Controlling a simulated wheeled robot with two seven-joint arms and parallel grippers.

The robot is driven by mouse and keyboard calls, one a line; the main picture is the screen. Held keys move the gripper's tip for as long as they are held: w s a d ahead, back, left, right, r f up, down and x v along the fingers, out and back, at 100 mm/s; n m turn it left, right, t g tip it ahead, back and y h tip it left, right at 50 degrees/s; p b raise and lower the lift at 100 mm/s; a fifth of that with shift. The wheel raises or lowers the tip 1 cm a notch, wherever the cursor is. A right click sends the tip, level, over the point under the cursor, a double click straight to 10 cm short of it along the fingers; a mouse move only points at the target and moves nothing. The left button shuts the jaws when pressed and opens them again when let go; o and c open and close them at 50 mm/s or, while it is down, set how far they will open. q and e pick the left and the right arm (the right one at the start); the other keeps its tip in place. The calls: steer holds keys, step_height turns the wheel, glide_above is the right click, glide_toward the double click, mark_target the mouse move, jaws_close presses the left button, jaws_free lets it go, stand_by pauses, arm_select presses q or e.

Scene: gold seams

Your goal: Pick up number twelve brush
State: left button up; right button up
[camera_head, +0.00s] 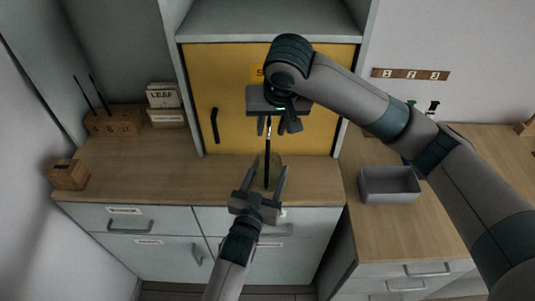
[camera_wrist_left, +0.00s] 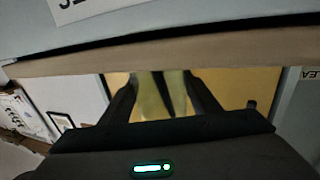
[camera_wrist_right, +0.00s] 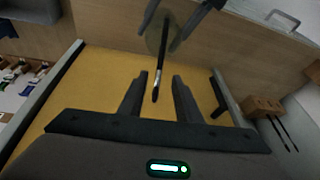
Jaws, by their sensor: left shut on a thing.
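A dark, thin brush (camera_head: 268,145) stands nearly upright in a greenish, translucent jar (camera_head: 276,172) near the counter's front. No number on it is readable. My left gripper (camera_head: 267,171) is shut on the jar, one finger on each side; the jar (camera_wrist_left: 165,95) also shows between the fingers in the left wrist view. My right gripper (camera_head: 273,131) points down above the jar. In the right wrist view its fingers (camera_wrist_right: 159,76) are apart, with the brush's bristle end (camera_wrist_right: 156,88) showing in the gap between them; no contact is visible.
A wooden block (camera_head: 115,121) with two thin dark sticks stands at the left, with a smaller wooden block (camera_head: 68,175) in front. A yellow cabinet door (camera_head: 225,85) is close behind my right gripper. A grey bin (camera_head: 388,197) sits on the right counter.

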mark_target(268, 137)
steer(key=shift+a+r+m, duration=0.15)
steer(key=shift+r+m, duration=0.15)
steer(key=shift+m, duration=0.2)
steer(key=shift+f, duration=0.1)
steer(key=shift+x, duration=3.35)
steer(key=shift+w, duration=0.15)
steer(key=shift+d+x, duration=0.15)
steer(key=shift+x, duration=1.1)
steer(key=shift+d+x, duration=0.1)
steer(key=shift+x, duration=1.2)
jaws_close()
